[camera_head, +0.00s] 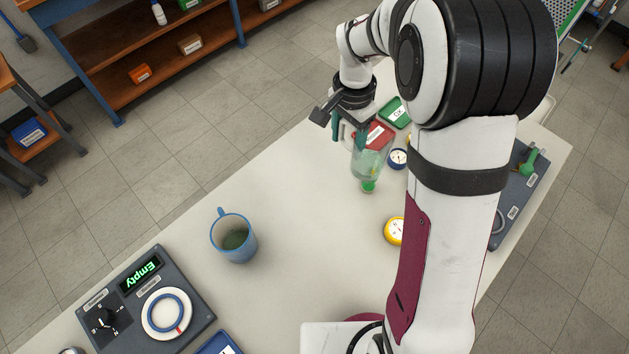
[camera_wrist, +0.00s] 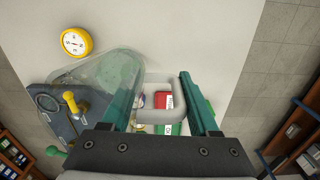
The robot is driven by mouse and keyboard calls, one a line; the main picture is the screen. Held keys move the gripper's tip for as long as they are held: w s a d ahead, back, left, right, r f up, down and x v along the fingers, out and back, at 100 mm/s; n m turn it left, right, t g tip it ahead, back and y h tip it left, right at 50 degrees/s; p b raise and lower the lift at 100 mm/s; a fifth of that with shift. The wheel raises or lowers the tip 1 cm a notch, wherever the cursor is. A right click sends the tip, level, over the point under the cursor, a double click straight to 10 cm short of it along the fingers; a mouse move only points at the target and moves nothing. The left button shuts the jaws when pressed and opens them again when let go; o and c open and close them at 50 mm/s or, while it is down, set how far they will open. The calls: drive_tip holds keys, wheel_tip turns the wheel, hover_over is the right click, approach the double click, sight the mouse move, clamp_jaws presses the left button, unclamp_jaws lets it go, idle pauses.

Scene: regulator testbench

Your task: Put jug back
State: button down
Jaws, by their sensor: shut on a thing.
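The clear jug (camera_head: 369,163) is at the far part of the table in the head view, partly see-through with a greenish tint. In the wrist view its body (camera_wrist: 105,72) lies to the left and its pale handle (camera_wrist: 152,87) is between the teal fingers. My gripper (camera_head: 347,137) is shut on the jug's handle; its fingers also show in the wrist view (camera_wrist: 163,74). I cannot tell whether the jug's base touches the table. A blue mug (camera_head: 243,251) with dark green contents stands upright nearer, apart from my gripper.
A red tray (camera_head: 380,133) and a green tray (camera_head: 396,113) lie by the jug. A blue-rimmed gauge (camera_head: 397,158) and a yellow gauge (camera_head: 394,231) sit to its right. A dark panel (camera_head: 190,298) reading "Empty" is at front left. The table's middle is clear.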

drive_tip(key=shift+d+r, duration=0.25)
drive_tip(key=shift+d, duration=0.15)
drive_tip(key=a+f, duration=0.2)
drive_tip(key=a, duration=0.1)
drive_tip(key=w+a+f, duration=0.1)
drive_tip(key=a+f, duration=0.1)
drive_tip(key=a, duration=0.2)
drive_tip(key=w+a+f, duration=0.1)
drive_tip(key=a+f, duration=0.2)
drive_tip(key=a, duration=0.1)
drive_tip(key=shift+w, duration=0.25)
drive_tip(key=shift+f, duration=2)
drive_tip(key=shift+f, duration=0.1)
drive_tip(key=shift+c, duration=0.7)
unclamp_jaws()
